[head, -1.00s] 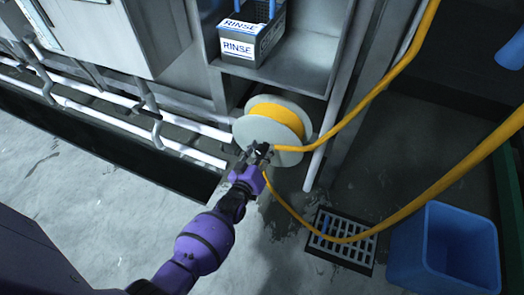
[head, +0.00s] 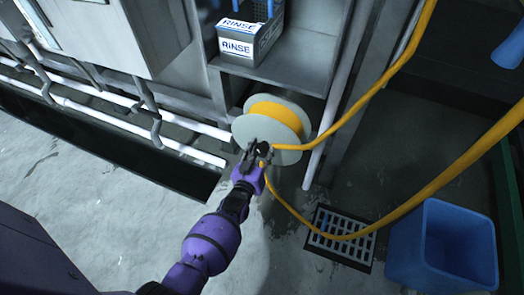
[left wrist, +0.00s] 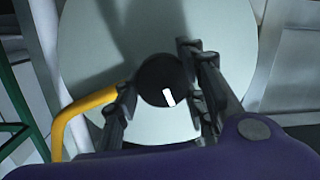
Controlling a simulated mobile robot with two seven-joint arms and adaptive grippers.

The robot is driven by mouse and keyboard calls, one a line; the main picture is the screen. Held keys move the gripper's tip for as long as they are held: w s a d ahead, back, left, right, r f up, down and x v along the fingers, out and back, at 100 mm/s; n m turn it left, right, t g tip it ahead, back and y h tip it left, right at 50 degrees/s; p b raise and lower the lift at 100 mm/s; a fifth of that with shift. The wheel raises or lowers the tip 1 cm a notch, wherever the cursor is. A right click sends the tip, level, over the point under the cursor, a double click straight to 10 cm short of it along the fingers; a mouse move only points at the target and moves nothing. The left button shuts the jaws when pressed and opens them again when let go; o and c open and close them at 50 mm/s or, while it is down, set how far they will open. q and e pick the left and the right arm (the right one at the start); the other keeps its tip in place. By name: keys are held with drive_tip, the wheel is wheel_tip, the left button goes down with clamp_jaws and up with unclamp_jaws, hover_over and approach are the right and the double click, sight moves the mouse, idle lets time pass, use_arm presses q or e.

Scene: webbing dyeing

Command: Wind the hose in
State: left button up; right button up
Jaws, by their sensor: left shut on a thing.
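The hose reel (head: 290,157) has pale round flanges and stands low by the wall; its near flange (left wrist: 225,45) fills much of the left wrist view. The yellow hose (head: 276,113) is partly wound on its drum. One run rises from the reel to the upper right, and another loops down over the floor drain and up to the right edge. My left gripper (head: 256,155) is shut on a black round knob (left wrist: 160,80) at the reel's near face, one finger on each side. The hose (left wrist: 75,120) passes beside the left finger. My right gripper is out of view.
A floor drain grate (head: 341,239) lies right of my left arm, with a blue bin (head: 445,250) beside it. A basket labelled RINSE (head: 238,45) sits on the shelf above the reel. White pipes (head: 120,118) run along the wall at left. The grey floor at lower left is clear.

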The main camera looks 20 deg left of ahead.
use_arm(q)
drive_tip(key=shift+r, duration=0.15)
drive_tip(key=o, duration=1.1)
drive_tip(key=shift+s, duration=0.2)
drive_tip(key=s+r, duration=0.1)
drive_tip(key=s, duration=1)
drive_tip(key=shift+s+r, duration=0.25)
drive_tip(key=shift+r, duration=0.05)
